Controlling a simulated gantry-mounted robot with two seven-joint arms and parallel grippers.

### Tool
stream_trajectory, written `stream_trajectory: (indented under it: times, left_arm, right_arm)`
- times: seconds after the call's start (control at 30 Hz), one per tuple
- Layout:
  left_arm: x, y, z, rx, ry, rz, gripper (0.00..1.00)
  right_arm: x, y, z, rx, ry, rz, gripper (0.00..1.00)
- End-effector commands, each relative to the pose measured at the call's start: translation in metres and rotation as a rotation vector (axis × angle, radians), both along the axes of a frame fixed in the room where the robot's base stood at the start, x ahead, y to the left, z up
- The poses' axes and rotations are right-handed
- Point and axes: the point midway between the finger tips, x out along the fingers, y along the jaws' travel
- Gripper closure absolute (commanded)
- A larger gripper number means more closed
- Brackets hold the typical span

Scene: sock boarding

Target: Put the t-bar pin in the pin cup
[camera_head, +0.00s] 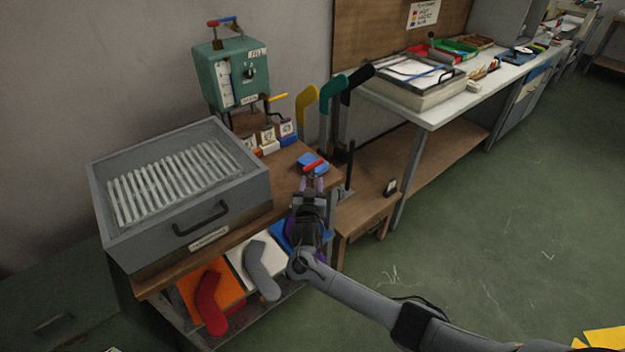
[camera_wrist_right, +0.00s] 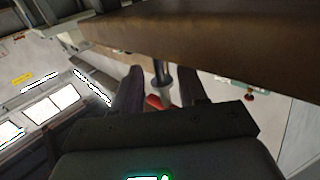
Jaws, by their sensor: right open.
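A small red bar (camera_head: 314,166), which looks like the t-bar pin's crossbar, shows at a blue block (camera_head: 305,158) on the wooden bench's right end. My right gripper (camera_head: 309,182) is open just in front of it, at the bench edge. In the right wrist view a red piece (camera_wrist_right: 154,101) and a grey shaft (camera_wrist_right: 162,80) show between my two open dark fingers, apart from both as far as I can see. I cannot tell which thing is the pin cup; a small dark block with a pale label (camera_head: 390,187) stands on the low wooden stand. My left gripper is out of view.
A grey drawer box with white slats (camera_head: 262,185) fills the bench's left. A green machine (camera_head: 237,72) and coloured sock forms (camera_head: 330,95) stand behind. A thin dark post (camera_head: 348,165) rises close right of my gripper. Socks lie on the shelf below.

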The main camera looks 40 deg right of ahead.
Motion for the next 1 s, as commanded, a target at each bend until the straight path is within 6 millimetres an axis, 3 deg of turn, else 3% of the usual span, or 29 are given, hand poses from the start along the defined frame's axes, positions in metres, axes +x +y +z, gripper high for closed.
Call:
stream_trajectory:
  times: [0.4,0.7,0.87,1.0]
  left_arm:
    - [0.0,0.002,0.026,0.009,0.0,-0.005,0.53]
    - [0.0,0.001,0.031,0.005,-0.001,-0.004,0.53]
    - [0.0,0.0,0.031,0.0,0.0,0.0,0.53]
    - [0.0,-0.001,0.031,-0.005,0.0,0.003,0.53]
  right_arm:
    - [-0.051,0.056,0.003,0.004,0.002,0.001,0.58]
    - [-0.068,0.074,0.0,0.009,0.005,0.005,0.58]
    - [-0.077,0.094,-0.028,0.11,0.095,0.091,0.58]
    - [-0.106,0.138,-0.071,0.287,0.292,0.273,0.58]
